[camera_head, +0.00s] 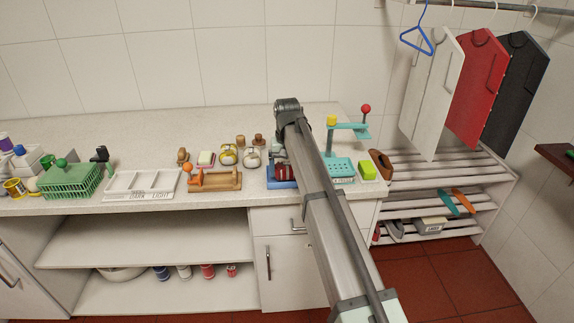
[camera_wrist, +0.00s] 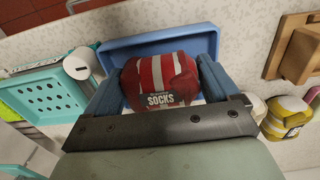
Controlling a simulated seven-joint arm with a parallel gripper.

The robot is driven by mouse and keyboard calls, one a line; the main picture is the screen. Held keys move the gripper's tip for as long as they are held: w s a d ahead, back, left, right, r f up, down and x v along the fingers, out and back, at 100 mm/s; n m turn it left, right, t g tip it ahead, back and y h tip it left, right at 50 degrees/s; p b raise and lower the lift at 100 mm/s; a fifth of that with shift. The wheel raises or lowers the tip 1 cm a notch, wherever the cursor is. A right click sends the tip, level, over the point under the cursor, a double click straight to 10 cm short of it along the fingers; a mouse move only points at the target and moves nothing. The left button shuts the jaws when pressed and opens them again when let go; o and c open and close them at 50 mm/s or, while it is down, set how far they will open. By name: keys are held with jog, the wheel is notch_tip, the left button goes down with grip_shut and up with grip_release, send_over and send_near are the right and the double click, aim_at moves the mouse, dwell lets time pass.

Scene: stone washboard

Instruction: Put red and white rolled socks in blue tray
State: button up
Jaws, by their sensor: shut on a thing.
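The red and white rolled socks (camera_wrist: 160,77), with a dark "SOCKS" label, sit between the two blue fingers of my gripper (camera_wrist: 157,80), which is shut on them. In the head view the red socks (camera_head: 281,173) show partly behind my arm. The blue tray (camera_wrist: 160,45) lies beyond and around the socks in the wrist view; its far rim and right corner show. In the head view the blue tray (camera_head: 279,184) is mostly hidden by my arm, with the socks over it. I cannot tell whether the socks touch the tray floor.
Yellow and white rolled bundles (camera_head: 228,155) and a wooden stand (camera_head: 215,181) are left of the tray. A teal rack (camera_head: 341,168) stands close on the right, with a lime block (camera_head: 367,170). A white divided tray (camera_head: 142,184) and green basket (camera_head: 70,180) are farther left.

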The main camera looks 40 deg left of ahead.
jog(key=o, duration=0.6)
notch_tip(320, 180, up, 14)
jog(key=shift+f, duration=0.1)
dwell(0.4)
jog(key=shift+d, duration=0.1)
